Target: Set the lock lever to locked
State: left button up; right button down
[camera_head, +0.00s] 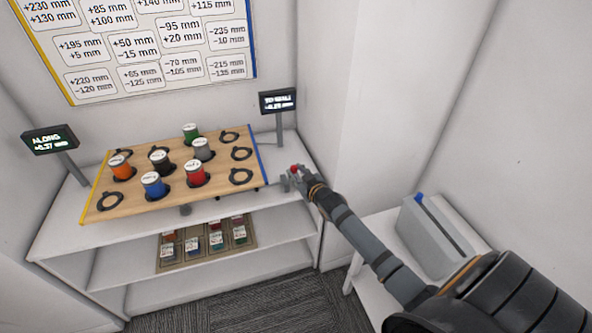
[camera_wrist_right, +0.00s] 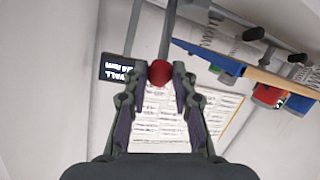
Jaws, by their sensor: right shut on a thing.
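The lock lever shows as a red ball knob (camera_head: 294,168) at the right end of the shelf top, just right of the wooden board (camera_head: 138,211). My right gripper (camera_head: 297,179) is at the knob. In the right wrist view the red knob (camera_wrist_right: 159,73) sits between the fingertips of my right gripper (camera_wrist_right: 159,77), which is shut on it. A grey rod (camera_wrist_right: 168,30) runs from the knob to the top edge there. No locked or unlocked marking can be read. My left gripper is not in view.
The board carries several colored canisters, including a red one (camera_head: 196,173), and black rings (camera_head: 241,177). Small displays stand at left (camera_head: 50,140) and right (camera_head: 278,101). A lower shelf holds a tray (camera_head: 172,263) of small items. A grey case (camera_head: 436,236) stands at right.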

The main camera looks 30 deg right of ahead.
jog(key=shift+s+a+f+p, duration=0.2)
jog(key=shift+s+f+p, duration=0.25)
jog(key=shift+s+f, duration=0.75)
jog(key=c, duration=1.5)
grip_release()
jog(key=o, duration=0.4)
jog(key=shift+w+a, duration=0.1)
jog(key=shift+w, duration=0.1)
jog(key=shift+r, duration=0.2)
jog(key=v, duration=1.2)
